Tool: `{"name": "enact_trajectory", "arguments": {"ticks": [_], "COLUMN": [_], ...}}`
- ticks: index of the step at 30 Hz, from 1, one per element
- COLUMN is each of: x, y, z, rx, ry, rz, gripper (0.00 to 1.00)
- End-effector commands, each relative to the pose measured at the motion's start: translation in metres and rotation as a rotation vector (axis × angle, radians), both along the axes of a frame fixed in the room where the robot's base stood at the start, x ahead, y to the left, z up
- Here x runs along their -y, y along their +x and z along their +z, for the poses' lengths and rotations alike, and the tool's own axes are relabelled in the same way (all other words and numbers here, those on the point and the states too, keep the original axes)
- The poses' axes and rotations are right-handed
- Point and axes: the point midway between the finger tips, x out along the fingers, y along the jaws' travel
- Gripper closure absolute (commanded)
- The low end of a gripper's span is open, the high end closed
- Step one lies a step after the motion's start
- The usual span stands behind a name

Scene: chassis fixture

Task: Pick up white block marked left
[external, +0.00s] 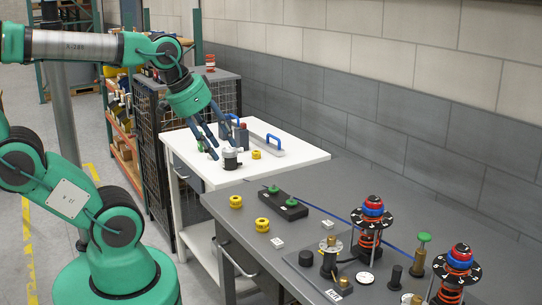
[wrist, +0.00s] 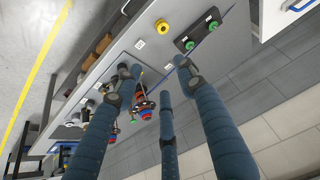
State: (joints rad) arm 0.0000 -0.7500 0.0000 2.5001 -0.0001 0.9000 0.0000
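Several small white blocks lie on the grey bench. In the wrist view, one white block (wrist: 139,44) shows near the bench edge and another white block (wrist: 168,67) shows between the fingers. I cannot tell which is marked left. My gripper (external: 222,150) hangs over the white table, apart from these blocks. Its blue fingers (wrist: 155,85) are spread and hold nothing.
The white table (external: 305,155) holds a grey-black cylinder (external: 231,160), a yellow knob (external: 256,155) and blue handles. A block wall runs behind.

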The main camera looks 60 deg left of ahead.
Motion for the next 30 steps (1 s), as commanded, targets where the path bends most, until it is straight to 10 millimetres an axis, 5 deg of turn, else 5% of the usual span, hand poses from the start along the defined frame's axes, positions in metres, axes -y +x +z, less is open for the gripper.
{"name": "enact_trajectory", "arguments": {"ticks": [5, 7, 20, 30], "x": [0.000, 0.000, -0.002, -0.024], "y": [0.000, 0.000, 0.004, 0.045], "z": [0.000, 0.000, 0.004, 0.033], "rx": [0.000, 0.000, -0.003, -0.041], "ry": [0.000, 0.000, 0.003, 0.026], "rz": [0.000, 0.000, 0.001, 0.016], "gripper": [0.60, 0.52, 0.52, 0.52]}}
